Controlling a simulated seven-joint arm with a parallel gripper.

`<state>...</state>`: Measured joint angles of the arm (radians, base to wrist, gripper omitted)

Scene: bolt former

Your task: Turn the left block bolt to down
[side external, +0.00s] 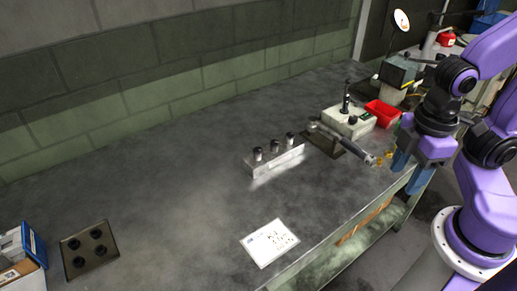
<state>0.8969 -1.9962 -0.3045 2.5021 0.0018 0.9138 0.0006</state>
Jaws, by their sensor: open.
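A low metal block (277,162) stands near the middle of the grey bench, with three dark-topped bolts along it. The left block bolt (257,155) is at the block's left end and stands upright. The middle bolt (275,146) and the right bolt (290,138) look alike. My gripper (408,182) is at the right edge of the bench, well to the right of the block. Its blue fingers point down and are apart, with nothing seen between them. The view is too small to tell which way each bolt is turned.
A lever with a dark handle (359,152) lies between the block and my gripper. Behind it are a pale machine box (347,123) and a red tray (382,113). A white card (270,243) lies in front; a dark tray (90,248) sits far left. The left-middle bench is clear.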

